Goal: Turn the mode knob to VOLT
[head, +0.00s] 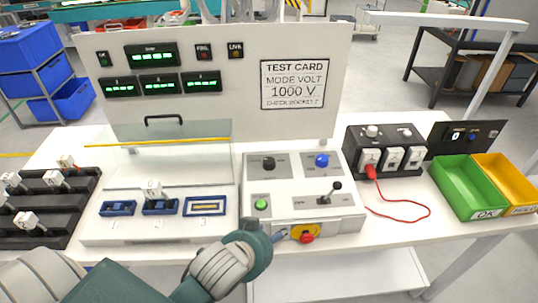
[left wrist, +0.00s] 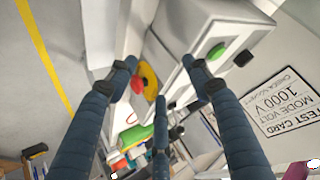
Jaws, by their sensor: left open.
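The control box (head: 300,192) stands on the white table. Its top has a black knob (head: 268,163) at the back left and a blue knob (head: 321,160) at the back right; their labels are too small to read, so I cannot tell which is the mode knob. The black knob shows beyond the fingers in the left wrist view (left wrist: 243,58). My left gripper (head: 283,236) is open and empty at the box's front edge, left of the red stop button (head: 307,238) on its yellow plate. My right gripper is not in view.
A green button (head: 261,204) and a black lever (head: 335,188) share the box top. The test card (head: 294,84) reads MODE VOLT, 1000 V. A clear cover (head: 172,165) stands at left. A socket block (head: 385,145) with a red cable (head: 405,215) is at right.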

